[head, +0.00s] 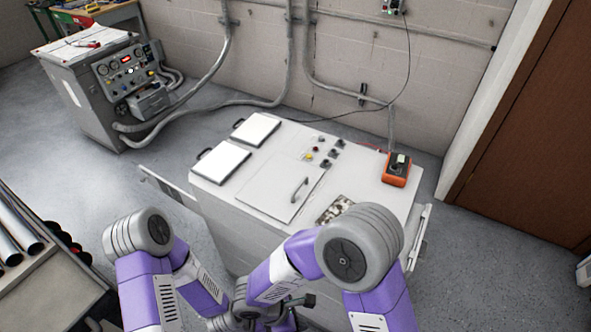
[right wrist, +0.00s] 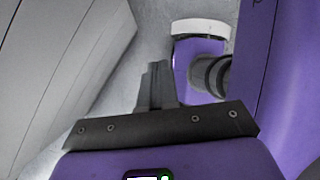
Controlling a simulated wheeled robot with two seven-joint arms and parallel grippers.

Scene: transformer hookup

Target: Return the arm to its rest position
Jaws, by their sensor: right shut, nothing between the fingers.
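My right arm (head: 280,275) is folded in front of the white cabinet (head: 225,225), its forearm reaching in toward the bottom middle of the head view. My right gripper (head: 300,301) is a small dark shape low in the head view, partly hidden by arm links. In the right wrist view its two dark fingers (right wrist: 155,85) are together, with nothing between them. My left arm (head: 145,275) is bent at the lower left of the head view. I cannot make out its gripper.
The cabinet top carries a handled panel (head: 283,186), two white lids, small buttons and an orange meter (head: 397,169). A grey control console (head: 85,95) stands at the back left. A bench with pipes (head: 25,235) is at the left. Grey floor lies between them.

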